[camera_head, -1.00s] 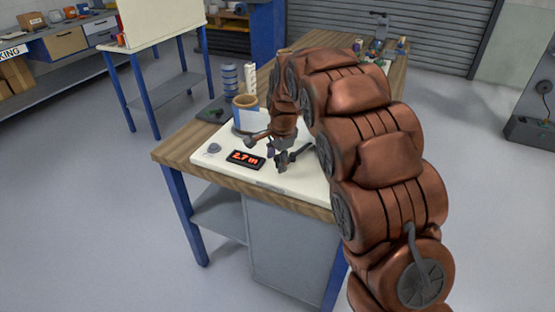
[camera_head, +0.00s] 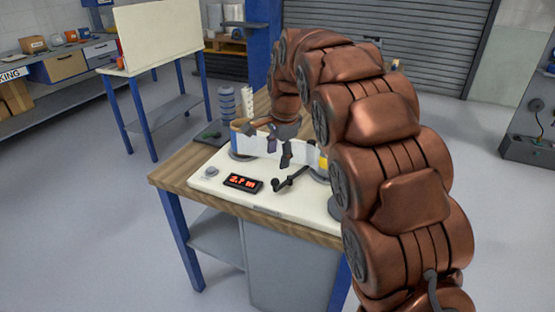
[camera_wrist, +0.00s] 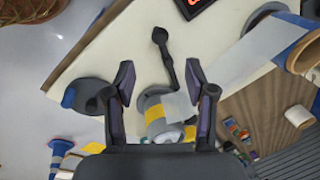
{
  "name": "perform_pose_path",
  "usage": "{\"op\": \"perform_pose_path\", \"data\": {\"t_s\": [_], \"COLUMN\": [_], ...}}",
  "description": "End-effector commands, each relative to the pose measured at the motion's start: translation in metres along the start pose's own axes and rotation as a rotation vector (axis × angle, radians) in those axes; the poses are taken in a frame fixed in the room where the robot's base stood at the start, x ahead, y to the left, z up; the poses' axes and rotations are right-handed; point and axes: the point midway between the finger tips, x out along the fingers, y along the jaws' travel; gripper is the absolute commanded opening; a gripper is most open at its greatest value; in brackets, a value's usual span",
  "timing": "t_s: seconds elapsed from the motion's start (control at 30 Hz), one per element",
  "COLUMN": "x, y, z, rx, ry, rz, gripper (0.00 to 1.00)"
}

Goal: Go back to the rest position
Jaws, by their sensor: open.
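My gripper (camera_head: 280,153) is open and empty, above the bench in front of the film rollers. In the wrist view its two fingers (camera_wrist: 160,82) stand apart, with the crank handle (camera_wrist: 163,50) visible between and beyond them. A white film strip (camera_head: 312,156) runs between the left roll (camera_head: 238,138) and the right roller, which has a yellow band (camera_head: 323,163). My arm partly hides the right roller. The display (camera_head: 243,182) shows red characters that seem to read 2.7 m.
The wooden bench (camera_head: 175,173) has blue legs. Behind the rollers stand a stack of grey-blue rings (camera_head: 227,103) and a white post (camera_head: 248,102). A pale panel on a blue-legged stand (camera_head: 160,38) is at the left. Grey floor (camera_head: 90,220) is free around the bench.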

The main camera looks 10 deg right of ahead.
Motion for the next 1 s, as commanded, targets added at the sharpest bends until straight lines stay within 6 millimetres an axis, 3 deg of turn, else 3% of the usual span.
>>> {"op": "perform_pose_path", "data": {"t_s": [0.3,0.47,1.0], "x": [-0.001,-0.013,-0.065], "y": [0.001,0.021,0.185], "z": [0.0,0.003,0.041], "rx": [-0.003,-0.055,-0.519], "ry": [0.0,0.002,-0.057], "rz": [0.002,0.018,0.152], "gripper": [0.55,0.55,0.55]}}
